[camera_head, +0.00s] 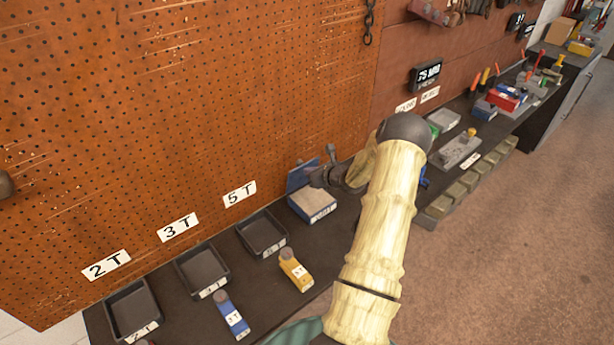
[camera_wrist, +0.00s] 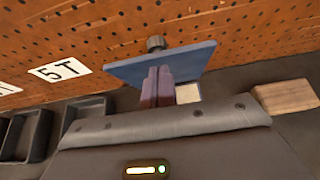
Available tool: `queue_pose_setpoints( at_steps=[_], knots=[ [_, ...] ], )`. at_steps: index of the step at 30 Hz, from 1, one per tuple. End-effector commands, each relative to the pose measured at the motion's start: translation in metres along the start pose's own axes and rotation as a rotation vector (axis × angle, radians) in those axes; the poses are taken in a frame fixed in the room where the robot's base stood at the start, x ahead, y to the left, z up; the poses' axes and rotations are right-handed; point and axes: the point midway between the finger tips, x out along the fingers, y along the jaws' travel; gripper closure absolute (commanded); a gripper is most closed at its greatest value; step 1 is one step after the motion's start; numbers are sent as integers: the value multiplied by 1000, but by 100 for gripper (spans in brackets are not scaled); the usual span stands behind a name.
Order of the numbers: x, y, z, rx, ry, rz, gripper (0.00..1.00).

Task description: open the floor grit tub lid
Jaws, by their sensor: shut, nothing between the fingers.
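The grit tub (camera_head: 318,213) stands on the bench against the pegboard, with pale grit showing inside and a label on its front. Its blue lid (camera_head: 297,177) is raised and leans up at the back of the tub. In the wrist view the lid (camera_wrist: 195,60) is a flat blue panel with a dark knob (camera_wrist: 155,43) at its far edge. My gripper (camera_head: 320,177) is beside the lid, above the tub. Its fingers (camera_wrist: 157,80) are together and empty, in front of the lid; I cannot tell whether they touch it. Part of the pale grit (camera_wrist: 188,93) shows beside the fingers.
Black trays (camera_head: 263,234) stand in a row left of the tub under number labels. A yellow weight (camera_head: 296,270) and a blue weight (camera_head: 232,316) lie in front. A wooden block (camera_wrist: 287,96) shows right of the lid. My arm hides the bench right of the tub.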

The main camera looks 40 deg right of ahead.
Motion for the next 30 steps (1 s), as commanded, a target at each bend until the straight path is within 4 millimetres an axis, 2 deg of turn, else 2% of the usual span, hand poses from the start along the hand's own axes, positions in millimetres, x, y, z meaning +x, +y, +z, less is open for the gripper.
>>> queue_pose_setpoints(
  at_steps=[20, 26, 30],
  knots=[
    [2, -2, 3, 1, -1, -2, 100],
    [-4, -1, -5, 1, -1, -1, 100],
    [-17, -4, -18, 4, 0, -6, 100]
  ],
)
